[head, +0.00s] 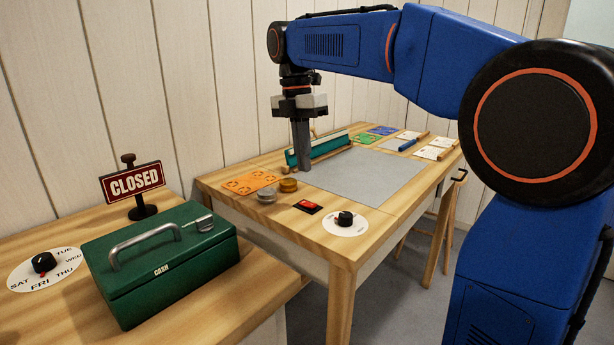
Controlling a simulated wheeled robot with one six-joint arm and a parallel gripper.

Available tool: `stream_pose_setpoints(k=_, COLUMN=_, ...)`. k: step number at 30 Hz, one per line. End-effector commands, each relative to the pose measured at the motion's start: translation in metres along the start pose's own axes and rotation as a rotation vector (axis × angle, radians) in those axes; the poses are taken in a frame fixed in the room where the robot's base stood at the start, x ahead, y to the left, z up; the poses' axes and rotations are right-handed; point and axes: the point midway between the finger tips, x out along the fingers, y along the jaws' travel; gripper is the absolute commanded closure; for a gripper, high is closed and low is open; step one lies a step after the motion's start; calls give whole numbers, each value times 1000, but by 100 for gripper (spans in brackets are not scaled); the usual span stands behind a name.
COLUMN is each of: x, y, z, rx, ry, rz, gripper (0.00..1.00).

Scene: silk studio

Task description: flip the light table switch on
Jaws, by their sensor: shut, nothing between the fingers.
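The light table switch looks to be the red rocker (308,205) on a black plate, set in the wooden table top near its front edge. Which way the rocker is tipped is too small to tell. The grey panel (362,178) in the table top looks plain grey, with no glow. My gripper (303,168) points straight down over the table, behind the red rocker and apart from it. Its fingers are shut and empty, with the tips close to the panel's back left corner.
A black knob (345,218) on a white dial is right of the rocker. Small round tins (288,185) and an orange patterned sheet (250,182) lie left. A teal tray (330,146) is behind my gripper. A green cash box (160,262) and CLOSED sign (133,183) stand on the nearer counter.

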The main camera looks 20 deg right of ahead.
Motion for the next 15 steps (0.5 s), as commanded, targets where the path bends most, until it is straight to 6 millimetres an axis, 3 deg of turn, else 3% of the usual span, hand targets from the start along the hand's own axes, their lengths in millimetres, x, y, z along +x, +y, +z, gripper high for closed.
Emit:
stream_pose_setpoints(k=6, x=-38, y=0, z=0, rx=0, ry=0, rz=1, gripper=100)
stream_pose_setpoints(k=15, x=-59, y=0, z=0, rx=0, ry=0, rz=-1, gripper=100)
